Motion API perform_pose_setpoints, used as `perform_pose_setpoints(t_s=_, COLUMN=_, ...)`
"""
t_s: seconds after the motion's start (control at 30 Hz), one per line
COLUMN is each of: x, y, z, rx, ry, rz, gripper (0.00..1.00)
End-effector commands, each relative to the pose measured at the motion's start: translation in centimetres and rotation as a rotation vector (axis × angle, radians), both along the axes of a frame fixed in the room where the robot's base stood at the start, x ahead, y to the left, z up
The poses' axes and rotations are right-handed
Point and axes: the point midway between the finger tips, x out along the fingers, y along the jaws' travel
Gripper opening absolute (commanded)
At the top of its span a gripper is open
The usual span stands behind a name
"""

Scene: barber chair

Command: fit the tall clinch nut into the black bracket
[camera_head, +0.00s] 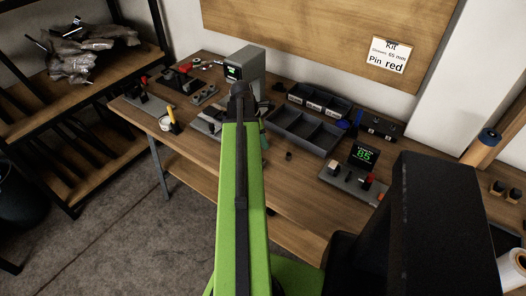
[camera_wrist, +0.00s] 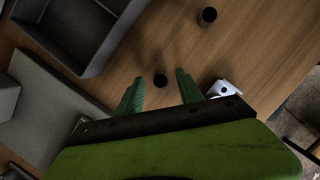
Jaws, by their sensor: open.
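My gripper (camera_wrist: 159,75) is open, with its two green fingers apart in the wrist view. A second dark upright cylinder (camera_wrist: 208,17) stands farther off on the wood. I cannot tell which of them is the tall clinch nut. A dark cylinder (camera_head: 288,155) also shows on the table in the head view, right of my arm. My arm mostly hides the gripper there. I cannot single out the black bracket with certainty.
A dark divided tray (camera_head: 300,130) lies behind the cylinder; it also shows in the wrist view (camera_wrist: 112,50). A silver piece (camera_wrist: 226,90) is beside the right finger. A display reading 85 (camera_head: 364,156) stands at the right by a grey fixture (camera_head: 350,186). Bare wood lies between.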

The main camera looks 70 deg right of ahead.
Motion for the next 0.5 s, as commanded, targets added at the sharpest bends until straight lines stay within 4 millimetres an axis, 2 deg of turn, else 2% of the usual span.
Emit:
perform_pose_setpoints(t_s=0.17, x=0.02, y=0.00, z=0.16, rx=0.000, ry=0.000, rz=0.000, gripper=0.44)
perform_pose_setpoints(t_s=0.5, x=0.07, y=0.02, z=0.16, rx=-0.001, ry=0.000, rz=0.001, gripper=0.00)
